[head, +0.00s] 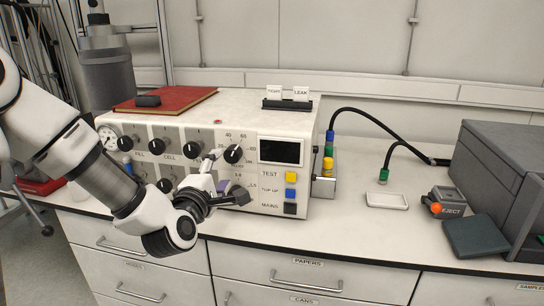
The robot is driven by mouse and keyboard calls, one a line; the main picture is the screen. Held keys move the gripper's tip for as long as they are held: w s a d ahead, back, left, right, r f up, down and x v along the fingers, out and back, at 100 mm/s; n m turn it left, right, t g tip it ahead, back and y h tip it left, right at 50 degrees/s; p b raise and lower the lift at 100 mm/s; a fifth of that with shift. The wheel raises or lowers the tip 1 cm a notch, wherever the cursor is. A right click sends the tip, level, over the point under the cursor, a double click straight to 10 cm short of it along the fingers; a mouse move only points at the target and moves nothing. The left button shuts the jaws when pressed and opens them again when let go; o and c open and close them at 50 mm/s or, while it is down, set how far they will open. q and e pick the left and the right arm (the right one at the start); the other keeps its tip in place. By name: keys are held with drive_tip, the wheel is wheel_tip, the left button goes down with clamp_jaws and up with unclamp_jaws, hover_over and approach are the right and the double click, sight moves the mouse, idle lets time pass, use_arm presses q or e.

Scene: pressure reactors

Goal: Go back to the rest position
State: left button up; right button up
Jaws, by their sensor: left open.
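My left arm comes in from the left and bends back up at its wrist in front of the console (213,124), a cream box with black knobs. My left gripper (228,174) is open and empty, with its fingers spread before the right part of the front panel. One finger is close to the large black knob (233,154) below the dial numbers; I cannot tell whether they touch. The arm and gripper hide part of the lower knobs and labels. My right gripper is not in view.
The console has a dark screen (281,151) and yellow, blue and black buttons. A red book (185,98) lies on top. To the right are black hoses, a small white tray (387,200), an EJECT box (446,203) and a grey case (495,170).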

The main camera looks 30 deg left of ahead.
use_arm(q)
drive_tip(key=s+d+f+m+g+h+p, duration=0.1)
drive_tip(key=s+d+f+m+g+p, duration=0.15)
drive_tip(key=f, duration=0.65)
drive_tip(key=s+d+f+m+g+h+p, duration=0.1)
drive_tip(key=s+d+f+m+g, duration=0.15)
drive_tip(key=f, duration=0.65)
drive_tip(key=s+d+f+m+g+h+p, duration=0.1)
drive_tip(key=s+d+f+m+g+p, duration=0.15)
drive_tip(key=f, duration=0.65)
drive_tip(key=s+d+f+m+g, duration=0.1)
drive_tip(key=s+f+m+g, duration=0.2)
drive_tip(key=s, duration=0.4)
drive_tip(key=s+d+f+m+g+h, duration=0.1)
drive_tip(key=s+d+f+m+g, duration=0.1)
drive_tip(key=s+f+m, duration=0.3)
drive_tip(key=s+d+f+m+g, duration=0.2)
drive_tip(key=s+f+m+g, duration=0.3)
drive_tip(key=s, duration=0.5)
drive_tip(key=shift+m+p, duration=0.45)
drive_tip(key=shift+m, duration=0.4)
